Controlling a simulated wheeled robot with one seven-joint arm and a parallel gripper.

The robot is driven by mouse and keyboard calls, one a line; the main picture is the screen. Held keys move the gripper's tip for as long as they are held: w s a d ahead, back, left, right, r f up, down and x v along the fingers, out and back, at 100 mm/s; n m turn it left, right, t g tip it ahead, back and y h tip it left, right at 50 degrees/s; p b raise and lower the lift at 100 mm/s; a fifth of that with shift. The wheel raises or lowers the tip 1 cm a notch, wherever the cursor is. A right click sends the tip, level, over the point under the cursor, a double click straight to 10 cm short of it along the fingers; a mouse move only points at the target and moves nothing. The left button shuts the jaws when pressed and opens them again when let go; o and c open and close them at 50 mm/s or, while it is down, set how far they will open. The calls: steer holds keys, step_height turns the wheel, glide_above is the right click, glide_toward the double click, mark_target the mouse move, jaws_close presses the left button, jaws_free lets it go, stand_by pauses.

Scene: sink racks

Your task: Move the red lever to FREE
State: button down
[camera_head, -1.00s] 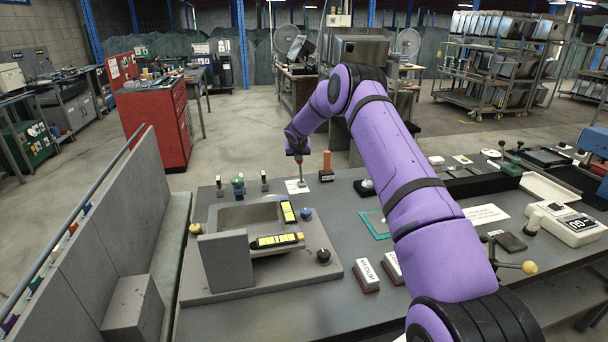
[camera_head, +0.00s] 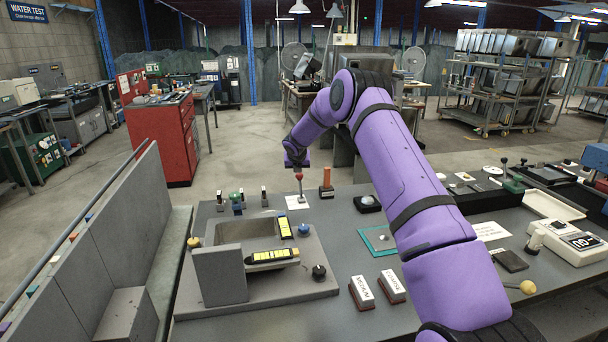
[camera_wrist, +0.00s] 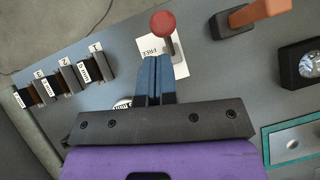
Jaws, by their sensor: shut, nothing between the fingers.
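The red lever (camera_head: 299,176) has a red ball knob on a thin metal rod and stands at the back edge of the grey bench. In the wrist view its red knob (camera_wrist: 163,25) is just beyond my fingertips, and the rod slants down to the right. A white card (camera_wrist: 152,47) reading FREE lies at its base, partly covered by the knob and rod. My gripper (camera_wrist: 156,60) has its two blue fingers shut together with nothing between them. In the head view my gripper is beside and above the knob. I cannot tell whether the fingers touch the lever.
An orange-handled lever (camera_head: 327,177) stands close to the right. Several labelled switches (camera_wrist: 62,80) stand to the left. A grey sink (camera_head: 247,231) with yellow-marked bars is in front. A round black-rimmed dial (camera_head: 367,203) and a teal-framed plate (camera_head: 378,240) lie to the right.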

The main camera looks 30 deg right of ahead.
steer(key=s+a+r+m, duration=0.35)
steer(key=s+r, duration=0.25)
steer(key=r, duration=0.6)
steer(key=s+a+r+m, duration=0.3)
steer(key=s+a+r, duration=0.25)
steer(key=r, duration=0.55)
steer(key=s+a+r+m, duration=0.2)
steer(key=s+r+m, duration=0.25)
steer(key=s, duration=0.45)
steer(key=s+a+r+m, duration=0.3)
steer(key=s+r+m, duration=0.15)
steer(key=s, duration=0.45)
steer(key=s+a+f+m+y, duration=0.1)
steer(key=s+m, duration=0.4)
steer(key=s, duration=0.6)
steer(key=s+a+f+m+y, duration=0.1)
steer(key=s+m, duration=0.4)
steer(key=s, duration=0.7)
steer(key=s+a+f+m+g+y, duration=0.1)
steer(key=s+a+m, duration=0.2)
steer(key=s, duration=0.8)
steer(key=shift+s+a+f+m+y, duration=0.2)
steer(key=shift+a+m+y, duration=0.1)
steer(key=shift+m, duration=0.85)
